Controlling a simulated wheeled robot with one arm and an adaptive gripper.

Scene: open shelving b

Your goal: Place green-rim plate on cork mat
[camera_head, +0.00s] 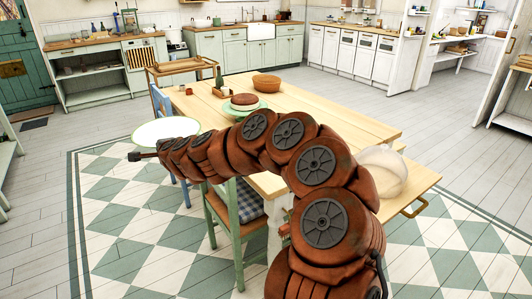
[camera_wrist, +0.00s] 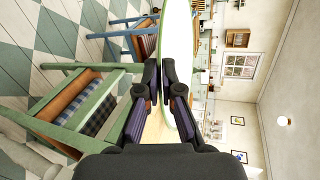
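The green-rim plate (camera_head: 166,130) is white with a thin green edge and is held in the air left of the table in the head view. In the wrist view the plate (camera_wrist: 182,45) stands edge-on, running down from the top. My gripper (camera_wrist: 161,68) is shut on its rim, one dark finger on each side. In the head view my arm hides part of the plate's near edge. I cannot pick out a cork mat for certain; a brown round thing lies on a pale green dish on the table.
The wooden table (camera_head: 320,115) bears the pale green dish (camera_head: 237,111), a brown bowl (camera_head: 266,83) and a dark bottle (camera_head: 220,76). A clear bowl (camera_head: 385,172) sits at the right end. A green chair (camera_head: 222,215) and blue chair (camera_head: 160,103) stand along the near and left sides.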

